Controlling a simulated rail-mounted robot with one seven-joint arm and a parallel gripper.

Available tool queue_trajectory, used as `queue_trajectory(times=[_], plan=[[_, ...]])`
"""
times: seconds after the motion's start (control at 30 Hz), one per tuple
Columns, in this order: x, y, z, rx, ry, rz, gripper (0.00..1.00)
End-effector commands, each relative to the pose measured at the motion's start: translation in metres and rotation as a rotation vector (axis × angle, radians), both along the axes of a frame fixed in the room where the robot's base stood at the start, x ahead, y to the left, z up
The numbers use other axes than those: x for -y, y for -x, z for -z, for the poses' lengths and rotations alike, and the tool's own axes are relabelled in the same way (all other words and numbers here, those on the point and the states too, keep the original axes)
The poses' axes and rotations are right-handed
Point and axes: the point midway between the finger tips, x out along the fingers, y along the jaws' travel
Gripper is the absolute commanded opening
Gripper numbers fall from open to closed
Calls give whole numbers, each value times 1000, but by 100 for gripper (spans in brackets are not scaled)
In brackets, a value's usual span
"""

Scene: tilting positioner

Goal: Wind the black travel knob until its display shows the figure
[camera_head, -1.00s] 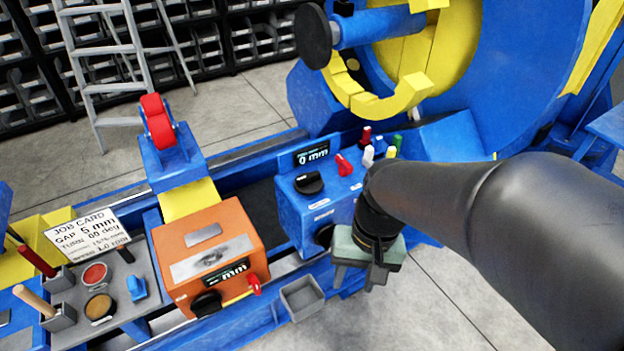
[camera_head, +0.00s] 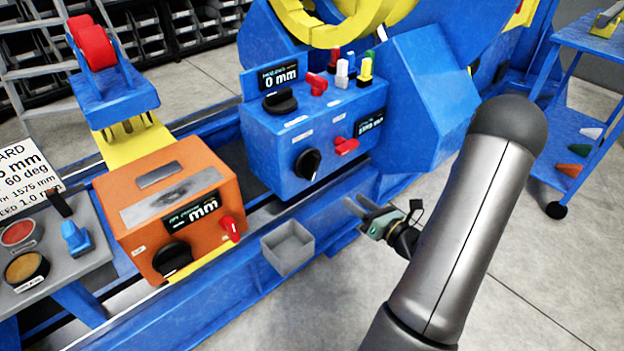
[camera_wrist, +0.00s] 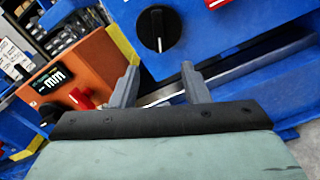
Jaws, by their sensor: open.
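Three black knobs show in the head view, with labels too small to read. One (camera_head: 307,164) is on the blue box's front, beside a small blurred display (camera_head: 369,124). One (camera_head: 280,101) is on its top, below a display reading "0 mm" (camera_head: 278,75). One (camera_head: 173,259) is on the orange box, below a display reading dashes and "mm" (camera_head: 192,211). My gripper (camera_head: 357,207) is open and empty, right of the blue box's front knob and apart from it. In the wrist view that knob (camera_wrist: 158,28) shows beyond my open fingers (camera_wrist: 160,88).
The blue box (camera_head: 262,135) also carries red levers (camera_head: 317,84) and coloured pegs. A grey open bin (camera_head: 287,247) hangs on the blue rail left of my gripper. The orange box (camera_head: 135,205) has a red lever (camera_head: 230,228). Floor at the lower right is clear.

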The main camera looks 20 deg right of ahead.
Motion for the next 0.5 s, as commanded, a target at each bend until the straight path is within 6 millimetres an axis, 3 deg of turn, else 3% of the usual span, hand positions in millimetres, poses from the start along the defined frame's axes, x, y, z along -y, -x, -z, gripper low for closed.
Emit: queue_trajectory(times=[0.5], plan=[[-32, -106, 1, 3, 4, -8, 42]])
